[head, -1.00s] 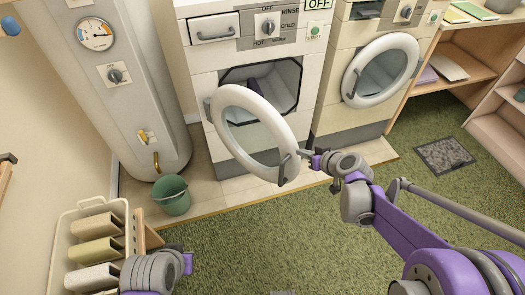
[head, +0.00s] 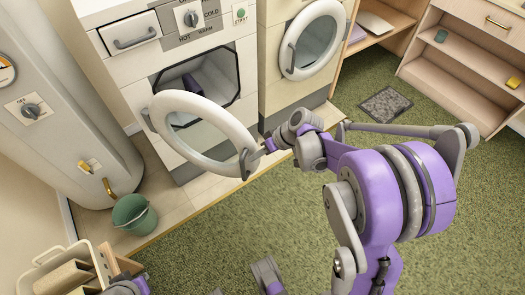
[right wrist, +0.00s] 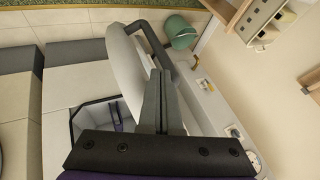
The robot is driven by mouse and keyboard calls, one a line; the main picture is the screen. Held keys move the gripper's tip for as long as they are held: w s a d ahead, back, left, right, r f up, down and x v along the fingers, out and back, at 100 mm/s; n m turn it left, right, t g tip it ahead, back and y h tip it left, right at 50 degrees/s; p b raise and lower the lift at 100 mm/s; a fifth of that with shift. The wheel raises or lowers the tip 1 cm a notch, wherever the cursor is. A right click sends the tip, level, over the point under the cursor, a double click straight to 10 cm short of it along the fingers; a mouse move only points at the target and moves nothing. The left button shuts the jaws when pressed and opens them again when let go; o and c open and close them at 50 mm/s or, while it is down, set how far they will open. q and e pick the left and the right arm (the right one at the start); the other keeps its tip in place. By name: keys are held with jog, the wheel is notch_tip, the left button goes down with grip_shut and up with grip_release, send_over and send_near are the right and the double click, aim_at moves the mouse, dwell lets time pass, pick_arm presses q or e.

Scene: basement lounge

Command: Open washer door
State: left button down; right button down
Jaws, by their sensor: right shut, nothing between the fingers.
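My right gripper (head: 262,148) is at the door's free edge beside the handle. In the right wrist view its fingers (right wrist: 163,100) are closed together and empty, alongside the edge-on door (right wrist: 125,65) and near the handle (right wrist: 155,45). Whether they touch the door is unclear. Part of my left arm (head: 125,287) shows at the bottom left; its fingers are hidden.
A second machine (head: 285,85) with a closed round door (head: 290,62) stands to the right. A green bucket (head: 133,213) and a grey tank (head: 65,110) are at left. A crate (head: 55,268) is at lower left. The green carpet ahead is mostly clear; shelves are at right.

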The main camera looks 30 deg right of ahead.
pick_arm(q)
jog(key=shift+f, duration=0.3)
pick_arm(e)
jog(key=shift+x, duration=1.25)
jog(key=shift+a, duration=0.1)
